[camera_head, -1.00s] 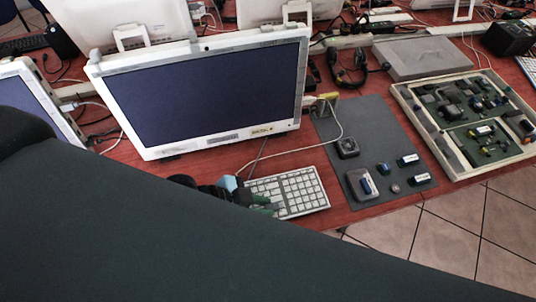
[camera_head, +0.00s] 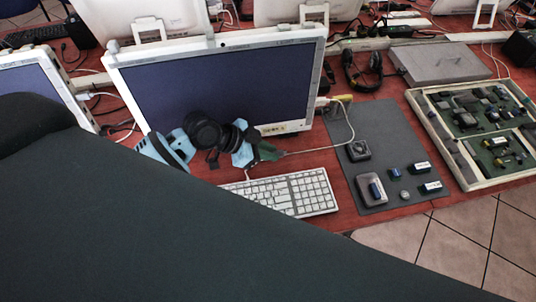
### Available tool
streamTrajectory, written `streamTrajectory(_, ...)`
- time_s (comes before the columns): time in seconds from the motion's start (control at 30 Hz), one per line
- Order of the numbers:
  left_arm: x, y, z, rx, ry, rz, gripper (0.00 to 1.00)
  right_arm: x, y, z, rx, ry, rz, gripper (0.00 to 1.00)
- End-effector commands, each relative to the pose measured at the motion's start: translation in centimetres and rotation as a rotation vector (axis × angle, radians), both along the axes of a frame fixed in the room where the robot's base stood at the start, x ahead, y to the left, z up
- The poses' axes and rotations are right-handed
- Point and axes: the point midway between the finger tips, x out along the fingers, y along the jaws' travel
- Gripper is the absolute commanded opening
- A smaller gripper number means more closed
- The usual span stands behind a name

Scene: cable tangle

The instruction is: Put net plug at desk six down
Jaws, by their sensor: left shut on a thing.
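My left gripper (camera_head: 268,152), with dark green fingers, is raised in front of the lower right of the white-framed monitor (camera_head: 222,92), above the keyboard. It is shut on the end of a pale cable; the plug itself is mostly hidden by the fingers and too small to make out. The cable (camera_head: 318,149) runs right from the fingers, then bends up over the grey mat toward a yellow connector (camera_head: 341,98) beside the monitor's right edge. I cannot tell whether that connector is seated. My right gripper is not in view.
A white keyboard (camera_head: 283,194) lies below the gripper. The grey mat (camera_head: 384,135) holds several small parts. A framed board tray (camera_head: 432,137), a closed grey case (camera_head: 440,62) and a headset (camera_head: 362,72) are at right. My dark arm hides the lower left.

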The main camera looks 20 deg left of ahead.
Motion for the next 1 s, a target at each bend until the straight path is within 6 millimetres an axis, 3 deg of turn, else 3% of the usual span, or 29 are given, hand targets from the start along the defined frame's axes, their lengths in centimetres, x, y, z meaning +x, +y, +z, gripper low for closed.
streamTrajectory(0.27,0.6,0.3,-0.2,-0.001,0.001,0.0,0.0,0.0,0.1,-0.1,0.003,0.003,-0.004,0.36)
streamTrajectory(0.53,0.6,0.3,-3.3,-0.002,0.002,0.001,0.0,-0.3,0.2,-0.3,0.003,0.009,-0.005,0.36)
streamTrajectory(0.97,0.6,0.3,-4.0,0.0,0.002,0.0,0.0,-0.5,0.2,-0.6,0.003,0.015,-0.004,0.36)
streamTrajectory(1.0,0.6,0.3,-4.0,0.0,0.001,0.001,0.18,-0.5,0.2,-0.6,0.003,0.014,-0.004,0.36)
